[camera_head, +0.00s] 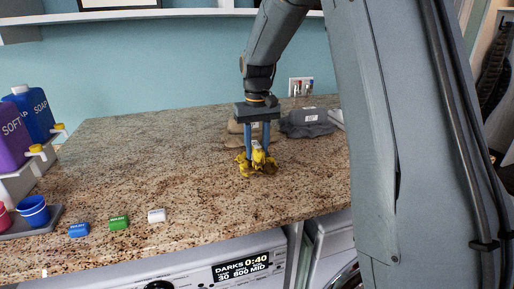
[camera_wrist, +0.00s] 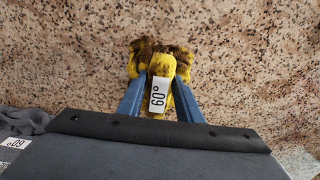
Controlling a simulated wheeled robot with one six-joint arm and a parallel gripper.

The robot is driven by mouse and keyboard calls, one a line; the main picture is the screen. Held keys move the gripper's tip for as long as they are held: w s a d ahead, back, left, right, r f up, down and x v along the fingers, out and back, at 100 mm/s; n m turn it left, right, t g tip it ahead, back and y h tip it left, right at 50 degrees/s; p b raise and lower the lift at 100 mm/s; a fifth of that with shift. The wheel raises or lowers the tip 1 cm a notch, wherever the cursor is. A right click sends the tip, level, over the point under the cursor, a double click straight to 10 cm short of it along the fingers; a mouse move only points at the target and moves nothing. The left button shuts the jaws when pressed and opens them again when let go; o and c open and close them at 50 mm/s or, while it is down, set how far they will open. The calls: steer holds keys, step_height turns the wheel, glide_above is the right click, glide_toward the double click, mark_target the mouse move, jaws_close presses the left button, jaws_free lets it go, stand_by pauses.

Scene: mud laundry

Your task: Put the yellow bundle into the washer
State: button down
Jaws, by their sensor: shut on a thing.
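The yellow bundle (camera_head: 256,163) is on or just above the granite counter, stained brown in places. In the wrist view the bundle (camera_wrist: 160,66) carries a white tag reading 60°. My gripper (camera_head: 258,152) points down with its blue fingers on both sides of the bundle, and the wrist view shows the fingers (camera_wrist: 160,98) closed against it. The washer (camera_head: 170,277) stands under the counter at the bottom, with a display reading DARKS 0:40. Only its top panel shows; its door is out of view.
A dark grey bundle (camera_head: 307,123) lies behind right, and a brownish bundle (camera_head: 235,127) is partly hidden behind my gripper. Blue, green and white small blocks (camera_head: 118,222) lie near the front edge. Soap bottles (camera_head: 32,112) and a blue cup (camera_head: 34,210) stand left.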

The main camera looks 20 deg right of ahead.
steer(key=c, duration=1.3)
jaws_free()
steer(key=shift+f, duration=0.1)
steer(key=shift+o, duration=0.2)
